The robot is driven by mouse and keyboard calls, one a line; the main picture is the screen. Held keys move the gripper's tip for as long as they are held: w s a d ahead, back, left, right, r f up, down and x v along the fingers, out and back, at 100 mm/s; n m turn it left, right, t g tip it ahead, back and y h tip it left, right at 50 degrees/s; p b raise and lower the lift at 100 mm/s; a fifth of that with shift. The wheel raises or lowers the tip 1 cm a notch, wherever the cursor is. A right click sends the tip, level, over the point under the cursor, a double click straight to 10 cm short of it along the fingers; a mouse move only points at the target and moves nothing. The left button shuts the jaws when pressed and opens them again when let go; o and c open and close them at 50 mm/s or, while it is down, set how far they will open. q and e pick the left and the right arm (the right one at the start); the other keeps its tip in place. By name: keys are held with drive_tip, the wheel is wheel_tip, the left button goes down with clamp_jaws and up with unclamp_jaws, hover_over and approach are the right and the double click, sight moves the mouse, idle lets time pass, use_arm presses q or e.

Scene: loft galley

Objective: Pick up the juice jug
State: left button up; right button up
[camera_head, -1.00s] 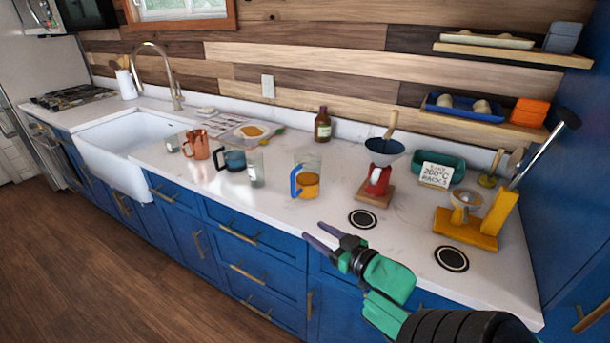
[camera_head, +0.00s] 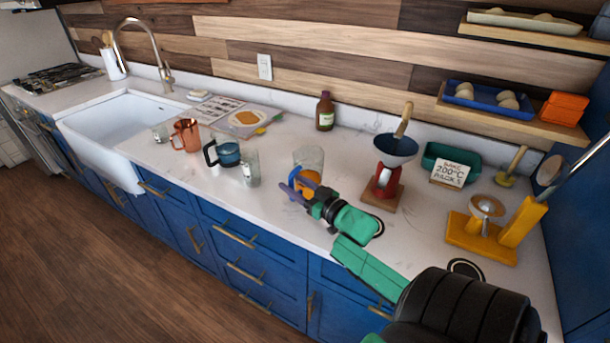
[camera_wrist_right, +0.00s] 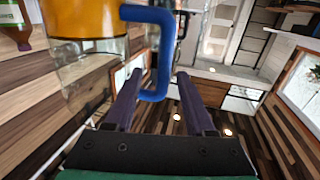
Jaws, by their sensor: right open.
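The juice jug (camera_head: 309,157) is clear glass with orange juice low in it and a blue handle. It stands upright on the counter, partly hidden behind my right gripper (camera_head: 291,182) in the head view. In the right wrist view the jug (camera_wrist_right: 85,22) appears upside down at the upper left, and its blue handle (camera_wrist_right: 162,60) shows between the two open fingers of my right gripper (camera_wrist_right: 158,78). There is a gap on the right side; contact on the left side cannot be told. My left gripper is not in view.
A brown bottle (camera_head: 325,111) is behind. The counter's front strip (camera_head: 240,205) is clear.

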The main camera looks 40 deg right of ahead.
drive_tip(key=w, duration=0.3)
drive_tip(key=w+p, duration=0.1)
drive_tip(key=shift+w+a, duration=0.2)
drive_tip(key=shift+a, duration=0.1)
drive_tip(key=shift+s+r, duration=0.1)
drive_tip(key=shift+s, duration=0.05)
clamp_jaws()
drive_tip(key=shift+r, duration=0.15)
idle(0.8)
